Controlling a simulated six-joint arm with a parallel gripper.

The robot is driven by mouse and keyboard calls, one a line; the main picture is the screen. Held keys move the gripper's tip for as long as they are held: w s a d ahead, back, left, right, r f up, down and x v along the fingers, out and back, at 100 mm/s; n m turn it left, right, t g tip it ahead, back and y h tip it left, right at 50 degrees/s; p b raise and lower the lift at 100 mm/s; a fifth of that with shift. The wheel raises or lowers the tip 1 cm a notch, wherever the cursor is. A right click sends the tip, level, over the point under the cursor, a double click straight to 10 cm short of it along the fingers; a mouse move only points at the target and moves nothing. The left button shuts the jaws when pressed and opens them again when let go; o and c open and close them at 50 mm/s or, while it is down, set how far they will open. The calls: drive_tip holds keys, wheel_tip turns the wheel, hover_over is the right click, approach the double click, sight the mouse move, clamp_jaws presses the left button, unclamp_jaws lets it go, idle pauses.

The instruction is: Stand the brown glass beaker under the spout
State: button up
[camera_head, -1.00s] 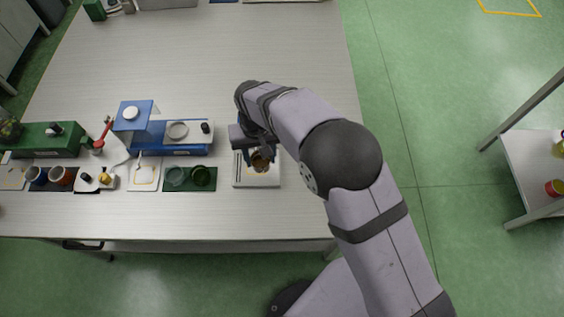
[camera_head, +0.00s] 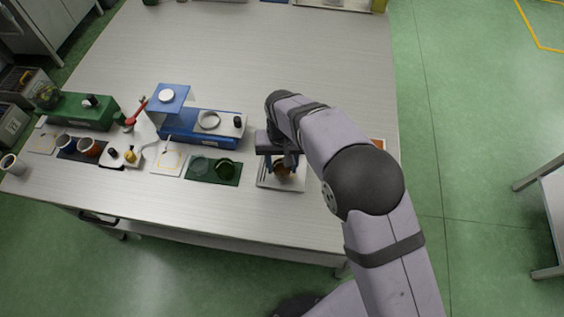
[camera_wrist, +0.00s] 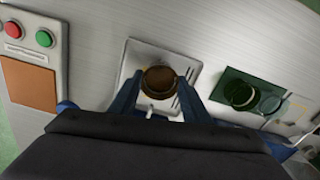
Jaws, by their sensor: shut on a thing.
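The brown glass beaker (camera_head: 282,173) is between the fingers of my gripper (camera_head: 284,165), over a white square tray (camera_head: 268,184) near the front right of the table. In the wrist view the two blue fingers of my gripper (camera_wrist: 160,95) are shut on either side of the beaker (camera_wrist: 160,77), whose dark round mouth faces the camera. The white tray (camera_wrist: 135,58) with dark slots is beneath it. I cannot tell whether the beaker touches the tray.
A green mat (camera_head: 194,176) with clear and green glass vessels lies left of the tray. A blue apparatus (camera_head: 180,137) stands behind the mat. A panel with red and green buttons (camera_wrist: 28,36) shows in the wrist view. The back of the table is mostly clear.

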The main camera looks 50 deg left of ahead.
wheel_tip(320, 180, down, 2)
drive_tip(key=shift+b, duration=0.5)
drive_tip(key=shift+w+a+f+b, duration=0.15)
drive_tip(key=shift+w+f+b, duration=0.05)
drive_tip(key=shift+f+b, duration=0.1)
drive_tip(key=shift+w+a+r, duration=0.2)
drive_tip(key=shift+w+a, duration=0.05)
drive_tip(key=shift+a, duration=0.05)
drive_tip(key=shift+w+a+r, duration=0.1)
drive_tip(key=shift+w+a, duration=0.5)
drive_tip(key=shift+w+a, duration=0.1)
drive_tip(key=o, duration=1.2)
drive_tip(key=shift+o, duration=0.2)
drive_tip(key=shift+s+d+r+p, duration=0.1)
drive_tip(key=shift+d+r+p, duration=0.05)
drive_tip(key=shift+r+p, duration=0.9)
drive_tip(key=shift+s+d+r+p, duration=0.15)
drive_tip(key=shift+r+p, duration=0.55)
drive_tip(key=shift+r, duration=0.7)
drive_tip(key=shift+s+d+r+p, duration=0.1)
drive_tip(key=shift+r+p, duration=0.75)
drive_tip(key=shift+r, duration=0.4)
